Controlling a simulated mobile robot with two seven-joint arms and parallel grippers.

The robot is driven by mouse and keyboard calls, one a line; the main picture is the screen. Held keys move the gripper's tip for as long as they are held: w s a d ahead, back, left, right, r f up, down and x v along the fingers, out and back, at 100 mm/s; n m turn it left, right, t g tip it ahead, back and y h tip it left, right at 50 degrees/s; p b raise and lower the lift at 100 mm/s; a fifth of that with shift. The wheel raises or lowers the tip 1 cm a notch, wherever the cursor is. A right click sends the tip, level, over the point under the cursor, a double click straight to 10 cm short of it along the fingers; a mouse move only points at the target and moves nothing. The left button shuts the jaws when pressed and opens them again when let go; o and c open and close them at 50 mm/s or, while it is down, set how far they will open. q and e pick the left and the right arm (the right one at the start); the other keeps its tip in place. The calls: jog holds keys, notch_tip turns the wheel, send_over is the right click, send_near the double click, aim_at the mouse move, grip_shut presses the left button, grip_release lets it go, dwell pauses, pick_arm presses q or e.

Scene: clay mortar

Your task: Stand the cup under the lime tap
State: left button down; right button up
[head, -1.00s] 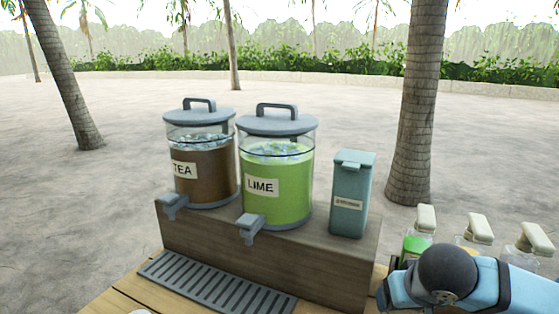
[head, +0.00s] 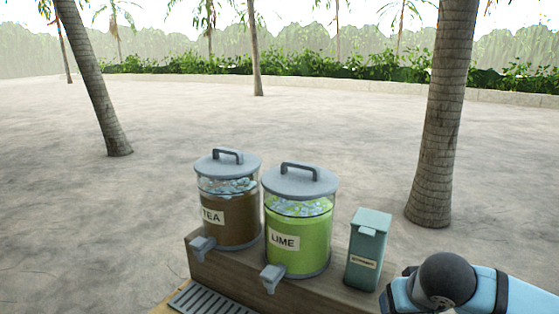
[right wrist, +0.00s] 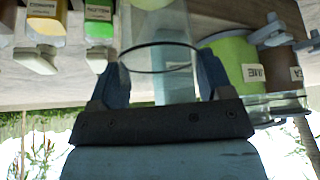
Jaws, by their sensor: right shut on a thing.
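The lime dispenser (head: 298,242) stands on a wooden riser, with its grey tap (head: 271,279) jutting out toward the front. It also shows upside down in the right wrist view (right wrist: 231,57). My right gripper (right wrist: 163,72) is shut on a clear cup (right wrist: 160,38), whose dark rim shows as an ellipse between the fingers. The teal box shows through or behind the cup. In the head view only my right arm shows at the lower right; its gripper and the cup are out of frame. My left gripper is in neither view.
The tea dispenser (head: 229,200) stands left of the lime one. A teal lidded box (head: 367,250) stands to its right. A slatted drip tray (head: 207,300) lies in front of the riser (head: 235,277). Orange (right wrist: 44,22) and green (right wrist: 98,27) bottles show in the wrist view.

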notch_tip(320, 180, up, 6)
jog(key=p, duration=0.6)
jog(key=shift+w, duration=0.4)
